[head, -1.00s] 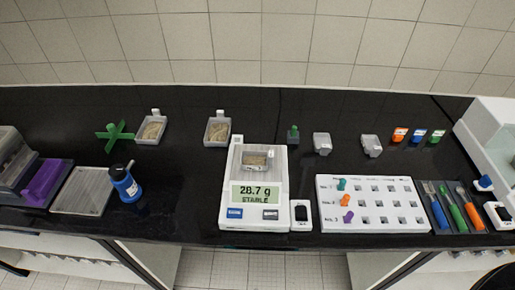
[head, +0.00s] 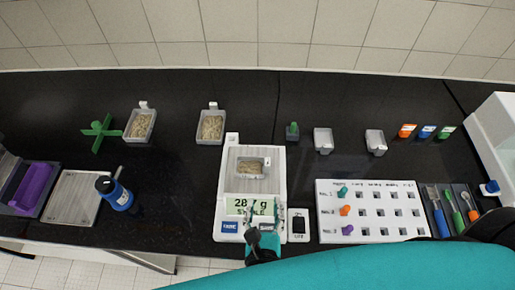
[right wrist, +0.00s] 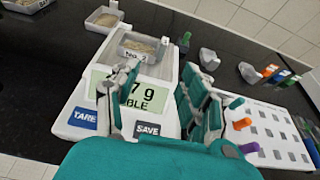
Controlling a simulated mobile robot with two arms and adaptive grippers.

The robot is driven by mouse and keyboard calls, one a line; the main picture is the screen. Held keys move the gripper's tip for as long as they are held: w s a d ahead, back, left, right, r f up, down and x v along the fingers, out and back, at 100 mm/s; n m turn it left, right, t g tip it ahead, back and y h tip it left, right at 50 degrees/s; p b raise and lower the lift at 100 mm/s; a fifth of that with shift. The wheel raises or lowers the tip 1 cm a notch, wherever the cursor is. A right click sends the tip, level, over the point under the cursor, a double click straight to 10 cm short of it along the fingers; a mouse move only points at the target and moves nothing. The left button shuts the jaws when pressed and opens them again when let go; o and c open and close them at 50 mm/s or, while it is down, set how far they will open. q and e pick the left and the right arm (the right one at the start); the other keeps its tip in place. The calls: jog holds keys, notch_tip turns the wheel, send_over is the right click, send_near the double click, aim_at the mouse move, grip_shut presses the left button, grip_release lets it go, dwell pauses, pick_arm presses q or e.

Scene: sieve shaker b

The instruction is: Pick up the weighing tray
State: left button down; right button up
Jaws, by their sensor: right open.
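The weighing tray (head: 252,168) is a small grey open tray holding tan grainy material. It sits on the pan of the white balance (head: 282,182), and it also shows in the right wrist view (right wrist: 138,48) with a "No. 2" label. My right gripper (head: 258,222) is over the balance's front display, nearer the front edge than the tray. In the right wrist view my right gripper (right wrist: 160,78) has its fingers apart and empty, with the tray beyond the fingertips. The display reads 28.7 g, partly covered by the gripper. My left gripper is not in view.
Two similar filled trays (head: 139,126) (head: 210,127) stand behind and left. A blue bottle (head: 115,193) is at left. A white peg rack (head: 370,226) stands right of the balance, with two empty grey scoops or trays (head: 323,141) (head: 375,143) behind it.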

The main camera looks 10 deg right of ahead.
aim_at(267, 163)
jog(key=b+x, duration=0.3)
jog(key=x, duration=0.2)
jog(key=shift+f, duration=0.1)
jog(key=b+x, duration=0.1)
jog(key=x, duration=0.2)
jog(key=shift+w+d, duration=0.1)
jog(key=shift+w, duration=0.2)
jog(key=b+x, duration=0.1)
jog(key=x, duration=0.1)
jog(key=shift+w+d, duration=0.1)
jog(key=shift+w, duration=0.15)
jog(key=shift+w+d+f+b, duration=0.15)
jog(key=shift+w+b, duration=0.15)
jog(key=shift+w, duration=0.05)
jog(key=b+x, duration=0.1)
jog(key=x, duration=0.1)
jog(key=b+x, duration=0.2)
jog(key=shift+w+d, duration=0.25)
jog(key=shift+d, duration=0.15)
jog(key=shift+w, duration=0.2)
jog(key=shift+s+r, duration=0.1)
jog(key=shift+r, duration=0.15)
jog(key=shift+c, duration=0.5)
jog(key=c, duration=0.4)
grip_shut()
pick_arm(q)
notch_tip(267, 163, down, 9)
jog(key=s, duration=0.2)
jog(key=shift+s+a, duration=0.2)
